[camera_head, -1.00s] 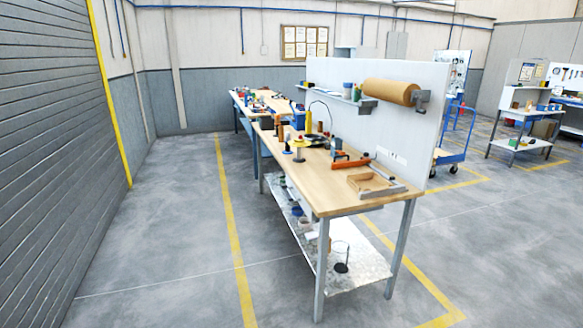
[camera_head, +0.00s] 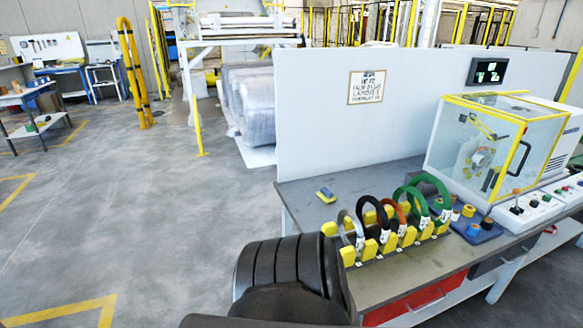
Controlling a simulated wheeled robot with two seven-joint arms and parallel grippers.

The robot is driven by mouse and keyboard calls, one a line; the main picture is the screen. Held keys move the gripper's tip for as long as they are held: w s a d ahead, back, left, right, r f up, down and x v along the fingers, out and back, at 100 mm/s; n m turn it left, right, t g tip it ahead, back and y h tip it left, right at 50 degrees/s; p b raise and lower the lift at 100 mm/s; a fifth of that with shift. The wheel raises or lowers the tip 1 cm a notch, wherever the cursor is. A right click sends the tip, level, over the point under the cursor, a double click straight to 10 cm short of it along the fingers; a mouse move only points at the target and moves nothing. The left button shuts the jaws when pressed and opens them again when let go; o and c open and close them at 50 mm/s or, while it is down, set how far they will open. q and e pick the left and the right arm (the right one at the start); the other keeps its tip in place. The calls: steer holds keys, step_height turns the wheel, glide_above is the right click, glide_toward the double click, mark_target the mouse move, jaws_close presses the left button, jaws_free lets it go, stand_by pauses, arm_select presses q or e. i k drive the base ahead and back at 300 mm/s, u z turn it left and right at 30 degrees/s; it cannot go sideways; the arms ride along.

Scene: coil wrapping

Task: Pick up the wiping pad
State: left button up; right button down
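Neither of my grippers shows in the head view.
A yellow rack (camera_head: 349,257) holds several coils, including a green coil (camera_head: 411,200), right of the block. A clear machine with yellow edges (camera_head: 500,150) stands further right. Large black rounded forms (camera_head: 285,270) cover the table's front left. Floor at left is clear.

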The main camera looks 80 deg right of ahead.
mark_target(326, 195)
steer(key=z, duration=1.75)
steer(key=i, duration=1.8)
steer(key=z, duration=3.25)
